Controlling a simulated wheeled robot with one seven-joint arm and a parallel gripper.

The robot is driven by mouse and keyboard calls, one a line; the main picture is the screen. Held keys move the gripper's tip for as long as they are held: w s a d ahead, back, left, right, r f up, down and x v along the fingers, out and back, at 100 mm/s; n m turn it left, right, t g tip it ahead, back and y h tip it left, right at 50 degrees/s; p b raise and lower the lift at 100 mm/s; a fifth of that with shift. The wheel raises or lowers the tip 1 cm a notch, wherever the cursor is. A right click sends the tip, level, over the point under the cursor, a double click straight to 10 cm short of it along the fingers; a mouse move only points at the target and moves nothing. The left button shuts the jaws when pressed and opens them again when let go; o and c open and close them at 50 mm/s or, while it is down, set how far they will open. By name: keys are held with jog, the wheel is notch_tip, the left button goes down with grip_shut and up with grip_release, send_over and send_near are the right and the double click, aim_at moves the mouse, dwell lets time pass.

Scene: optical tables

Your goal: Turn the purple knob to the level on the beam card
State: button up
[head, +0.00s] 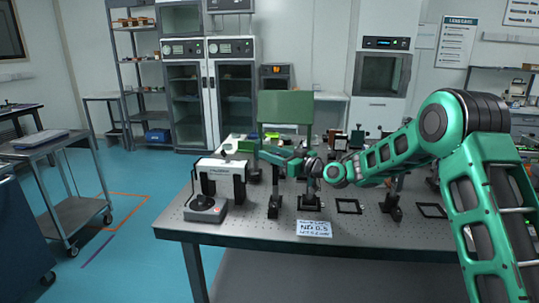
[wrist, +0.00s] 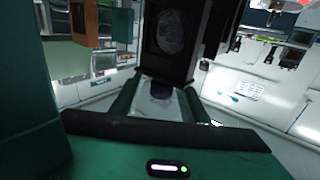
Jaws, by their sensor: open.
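The beam card (head: 313,228) is a white card at the front edge of the optical table; its large line appears to read "ND 0.5", and the small lines are too small to read. My gripper (wrist: 160,84) is open in the wrist view, its green fingers either side of a pale patch. A small dark, faintly purple round shape (wrist: 161,91) shows between the fingers; I cannot tell for sure that it is the purple knob. No purple knob can be made out in the head view, where my arm reaches left across the table.
A green panel (head: 286,108) stands behind.

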jog(key=shift+x, duration=1.15)
grip_shut()
jog(key=shift+d, duration=0.1)
